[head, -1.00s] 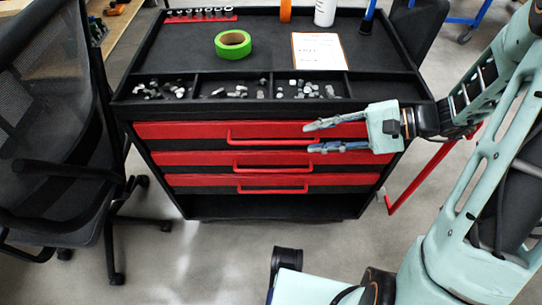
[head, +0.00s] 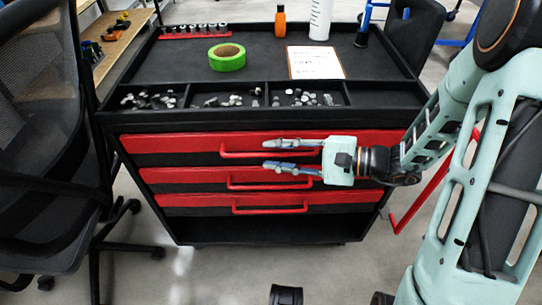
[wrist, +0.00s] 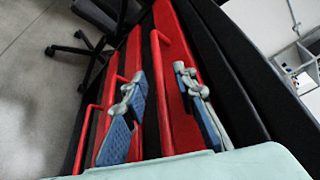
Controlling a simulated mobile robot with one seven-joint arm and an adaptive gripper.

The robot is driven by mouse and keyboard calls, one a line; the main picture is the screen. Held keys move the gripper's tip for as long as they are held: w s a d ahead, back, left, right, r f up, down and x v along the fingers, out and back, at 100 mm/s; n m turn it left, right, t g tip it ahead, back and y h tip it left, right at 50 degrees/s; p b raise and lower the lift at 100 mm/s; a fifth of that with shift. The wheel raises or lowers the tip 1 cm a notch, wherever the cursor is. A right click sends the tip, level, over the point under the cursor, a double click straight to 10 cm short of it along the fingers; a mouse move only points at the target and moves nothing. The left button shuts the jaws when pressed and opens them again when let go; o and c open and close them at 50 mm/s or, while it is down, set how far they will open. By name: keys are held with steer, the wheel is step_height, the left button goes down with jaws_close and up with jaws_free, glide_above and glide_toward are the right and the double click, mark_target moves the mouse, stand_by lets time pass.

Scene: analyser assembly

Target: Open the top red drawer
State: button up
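The top red drawer (head: 180,143) is the highest of three red drawers in a black cart, and its front looks flush with the others. Its red bar handle (head: 240,154) runs across the front, with the right part hidden behind my gripper.
The middle drawer (head: 190,174) and bottom drawer (head: 190,199) sit below. The cart top holds green tape (head: 227,62), a paper sheet (head: 315,63), bottles and small metal parts. A black mesh chair (head: 45,140) stands close on the left.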

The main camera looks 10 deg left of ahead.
steer(key=shift+a+f, duration=0.1)
steer(key=shift+a, duration=0.6)
jaws_close()
